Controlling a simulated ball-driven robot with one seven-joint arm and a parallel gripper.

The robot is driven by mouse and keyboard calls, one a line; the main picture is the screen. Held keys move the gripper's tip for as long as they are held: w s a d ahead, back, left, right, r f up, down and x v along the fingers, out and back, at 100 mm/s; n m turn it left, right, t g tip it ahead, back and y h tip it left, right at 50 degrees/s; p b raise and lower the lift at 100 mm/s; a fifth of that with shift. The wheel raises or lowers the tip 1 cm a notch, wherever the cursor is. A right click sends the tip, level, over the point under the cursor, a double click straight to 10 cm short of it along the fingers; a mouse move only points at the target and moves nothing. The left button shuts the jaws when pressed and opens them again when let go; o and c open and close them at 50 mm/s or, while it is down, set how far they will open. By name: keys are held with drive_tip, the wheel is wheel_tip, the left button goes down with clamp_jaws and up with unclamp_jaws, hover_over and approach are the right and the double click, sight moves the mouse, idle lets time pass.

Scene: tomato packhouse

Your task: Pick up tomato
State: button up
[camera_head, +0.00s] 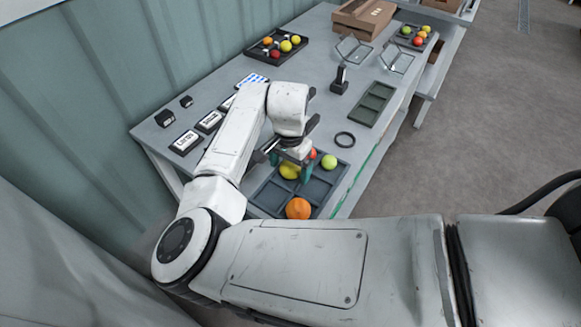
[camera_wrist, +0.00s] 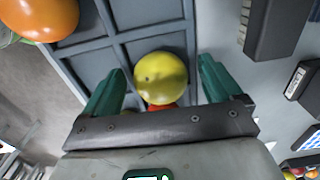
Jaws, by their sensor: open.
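A dark compartment tray (camera_head: 271,196) on the table holds a yellow tomato (camera_head: 290,171), a red one (camera_head: 312,153), a light green one (camera_head: 329,161) and a large orange one (camera_head: 298,208). My gripper (camera_head: 290,164) is over the tray, its green fingers apart on either side of the yellow tomato. In the wrist view the yellow tomato (camera_wrist: 160,78) sits between the open fingers, with a gap at each side. A bit of red shows just below it, mostly hidden. The orange tomato (camera_wrist: 40,18) is at the upper left there.
Label blocks (camera_head: 186,142) line the left. Another tray of tomatoes (camera_head: 264,51) and a brown box (camera_head: 362,18) are at the back.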

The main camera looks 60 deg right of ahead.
drive_tip(key=c, duration=0.8)
drive_tip(key=shift+r, duration=0.15)
drive_tip(key=shift+c, duration=0.2)
